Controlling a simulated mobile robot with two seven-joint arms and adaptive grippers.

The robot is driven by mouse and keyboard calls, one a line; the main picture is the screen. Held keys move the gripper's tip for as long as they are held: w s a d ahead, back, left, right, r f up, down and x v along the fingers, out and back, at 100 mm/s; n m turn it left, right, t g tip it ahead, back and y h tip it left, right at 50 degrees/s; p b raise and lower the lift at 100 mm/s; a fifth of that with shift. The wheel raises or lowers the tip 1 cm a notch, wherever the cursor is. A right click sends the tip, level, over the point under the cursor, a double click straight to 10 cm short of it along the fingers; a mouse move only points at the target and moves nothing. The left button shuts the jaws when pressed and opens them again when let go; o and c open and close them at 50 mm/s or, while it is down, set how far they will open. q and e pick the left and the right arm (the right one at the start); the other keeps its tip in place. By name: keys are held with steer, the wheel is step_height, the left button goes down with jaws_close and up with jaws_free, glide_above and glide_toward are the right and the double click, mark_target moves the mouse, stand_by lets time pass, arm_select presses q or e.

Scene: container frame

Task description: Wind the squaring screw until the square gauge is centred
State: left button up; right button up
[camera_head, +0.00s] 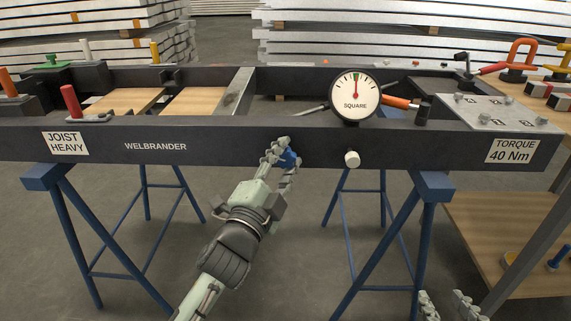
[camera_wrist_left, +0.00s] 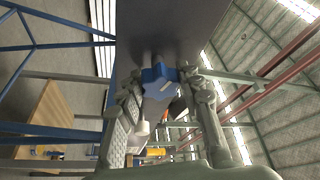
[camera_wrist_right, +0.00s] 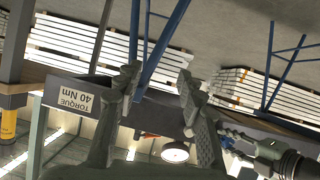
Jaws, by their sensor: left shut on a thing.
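The round white gauge (camera_head: 355,96) marked SQUARE stands on the black beam; its needle points roughly straight up, at or close to the green mark. The squaring screw's blue knob (camera_head: 291,158) sticks out of the beam's front face, left of and below the gauge. My left gripper (camera_head: 284,153) is shut on this blue knob, which shows between its fingers in the left wrist view (camera_wrist_left: 158,76). My right gripper (camera_head: 447,304) is at the lower right, below the beam and away from it. In the right wrist view its fingers (camera_wrist_right: 158,88) are apart and empty.
A white knob (camera_head: 352,159) sits on the beam's front below the gauge. The dark frame (camera_head: 220,146) rests on blue trestles (camera_head: 430,187). A red-handled clamp (camera_head: 72,102) is at left. A wooden bench (camera_head: 490,225) stands at lower right. Floor between the trestles is clear.

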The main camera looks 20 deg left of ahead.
arm_select(q)
steer(key=shift+n, duration=0.5)
arm_select(e)
steer(key=shift+w+a+r+t+y, duration=0.35)
steer(key=shift+a+r, duration=0.2)
steer(key=shift+r, duration=0.2)
steer(key=shift+w+a+r+t+y, duration=0.15)
steer(key=shift+a+r+t+y, duration=0.1)
steer(key=shift+a+r+t, duration=0.4)
steer(key=shift+d+r, duration=0.1)
steer(key=shift+d, duration=0.05)
arm_select(q)
steer(key=o, duration=1.2)
steer(key=shift+c, duration=0.2)
steer(key=s+f, duration=0.2)
steer(key=s, duration=0.9)
steer(key=shift+s+a+f, duration=0.15)
steer(key=shift+s+a, duration=0.2)
steer(key=shift+a, duration=0.05)
